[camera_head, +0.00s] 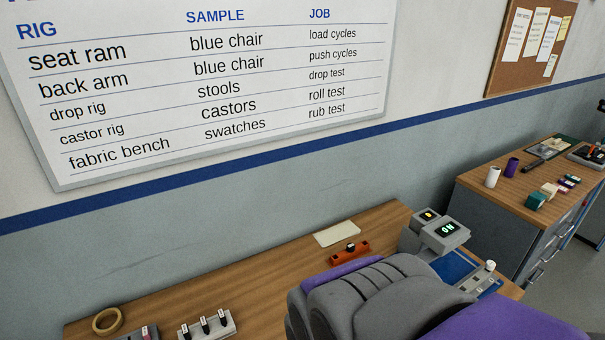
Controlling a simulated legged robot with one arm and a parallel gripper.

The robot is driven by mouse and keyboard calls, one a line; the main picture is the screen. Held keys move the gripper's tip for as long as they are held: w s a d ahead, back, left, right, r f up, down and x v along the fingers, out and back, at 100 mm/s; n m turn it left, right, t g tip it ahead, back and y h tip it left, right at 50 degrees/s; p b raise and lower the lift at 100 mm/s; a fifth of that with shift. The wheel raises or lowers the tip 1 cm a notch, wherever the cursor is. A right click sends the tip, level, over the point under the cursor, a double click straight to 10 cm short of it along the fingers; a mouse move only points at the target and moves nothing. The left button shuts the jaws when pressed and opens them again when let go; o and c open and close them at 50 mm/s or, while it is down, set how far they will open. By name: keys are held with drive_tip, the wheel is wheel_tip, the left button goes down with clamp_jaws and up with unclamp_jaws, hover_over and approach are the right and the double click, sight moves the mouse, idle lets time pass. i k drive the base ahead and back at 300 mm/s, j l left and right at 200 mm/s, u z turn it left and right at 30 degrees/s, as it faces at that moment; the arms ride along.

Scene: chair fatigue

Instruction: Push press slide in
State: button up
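No part that I can clearly identify as the press slide shows. A grey control box (443,233) with a green lit display and a smaller amber light stands at the right end of the wooden bench (290,262). Beside it is a blue plate (453,268) with a pale knob (490,266) near its right side; its near part is hidden. My gripper's fingertips do not show.
An orange tool (349,250) and a pale sheet (337,233) lie on the bench. A tape roll (107,320) and a rack with black-topped pieces (208,325) are at lower left. A drawer cabinet (512,230) with small items stands right, beyond a gap. A whiteboard (220,158) hangs above.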

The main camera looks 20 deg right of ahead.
sight(475, 284)
drive_tip(key=z, duration=2.05)
drive_tip(key=i+l+z, duration=0.15)
drive_tip(key=i+l, duration=0.5)
